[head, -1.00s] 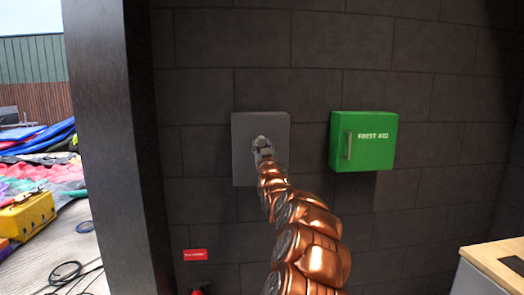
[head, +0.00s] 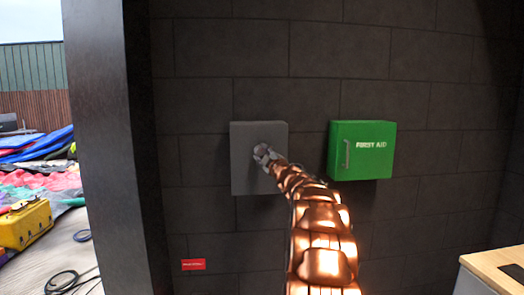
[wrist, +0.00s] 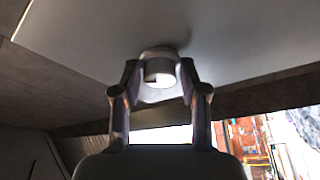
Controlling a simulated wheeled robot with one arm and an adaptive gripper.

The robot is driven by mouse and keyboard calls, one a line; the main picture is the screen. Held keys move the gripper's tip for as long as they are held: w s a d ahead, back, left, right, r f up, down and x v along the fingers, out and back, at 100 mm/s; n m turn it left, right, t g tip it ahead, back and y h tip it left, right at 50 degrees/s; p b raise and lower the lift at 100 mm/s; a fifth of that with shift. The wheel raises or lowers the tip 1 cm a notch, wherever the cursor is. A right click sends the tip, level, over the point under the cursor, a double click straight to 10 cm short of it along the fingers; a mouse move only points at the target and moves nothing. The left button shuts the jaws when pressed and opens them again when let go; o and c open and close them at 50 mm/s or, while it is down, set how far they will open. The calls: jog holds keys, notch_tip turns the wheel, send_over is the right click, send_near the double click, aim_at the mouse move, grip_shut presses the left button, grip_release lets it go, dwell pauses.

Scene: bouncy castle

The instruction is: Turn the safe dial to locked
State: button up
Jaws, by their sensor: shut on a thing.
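The safe is a grey box (head: 245,180) on the dark block wall in the head view. Its front face (wrist: 240,35) fills the top of the wrist view. The round dial (wrist: 160,70) sticks out from that face, between the fingers of my gripper (wrist: 158,88). In the head view my gripper (head: 264,156) is at the middle of the box front and hides most of the dial. My gripper is shut on the dial, one finger on each side. Any marks on the dial are not readable.
A green first aid box (head: 362,150) with a handle hangs to the right of the safe. A red sign (head: 193,265) is low on the wall. A dark pillar (head: 112,140) stands at left. A wooden-topped counter (head: 497,268) is at lower right.

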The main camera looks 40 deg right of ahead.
jog(key=n+p, duration=0.1)
jog(key=n, duration=0.1)
jog(key=n+y+p, duration=0.1)
jog(key=shift+r+n+g, duration=0.4)
jog(key=shift+n+g+p, duration=0.4)
jog(key=shift+n+p, duration=0.7)
jog(key=shift+n, duration=0.1)
jog(key=shift+f+y, duration=0.1)
jog(key=shift+y, duration=0.3)
jog(key=o, duration=0.9)
jog(key=shift+w+a, duration=0.1)
jog(key=shift+o, duration=1.2)
jog(key=shift+f, duration=0.1)
jog(key=shift+s, duration=0.2)
jog(key=v, duration=1.1)
jog(key=shift+s, duration=0.35)
